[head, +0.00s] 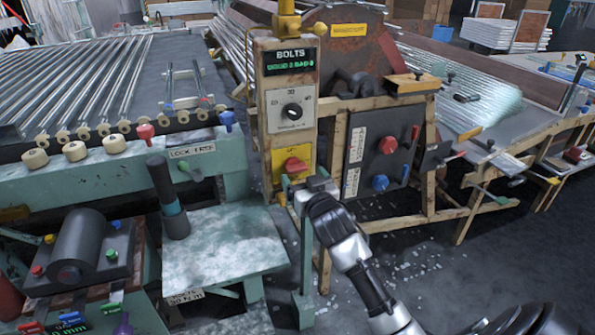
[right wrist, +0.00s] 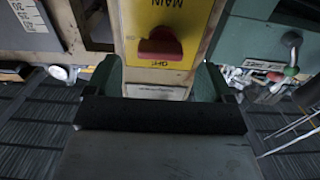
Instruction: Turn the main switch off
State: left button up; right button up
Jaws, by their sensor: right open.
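The main switch (head: 295,165) is a red knob on a yellow plate, low on the front of the wooden control post. Its handle looks roughly level in the head view. In the right wrist view the red switch (right wrist: 160,46) shows upside down on its yellow plate, marked MAIN, at the top middle. My right gripper (head: 312,184) is just in front of and below the switch. In the right wrist view its two green fingers (right wrist: 160,80) are spread apart with nothing between them. No contact with the switch shows. My left gripper is not in view.
Above the switch are a black dial (head: 292,112) and a BOLTS display (head: 290,62). A dark panel (head: 378,158) with red and blue knobs stands to the right. A pale green bench (head: 220,250) lies left, and a thin green post (head: 306,250) stands close by my right gripper.

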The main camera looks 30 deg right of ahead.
aim_at(298, 171)
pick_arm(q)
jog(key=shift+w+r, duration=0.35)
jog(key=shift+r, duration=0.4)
pick_arm(e)
jog(key=shift+x, duration=2.3)
jog(key=shift+c, duration=0.2)
jog(key=c, duration=0.9)
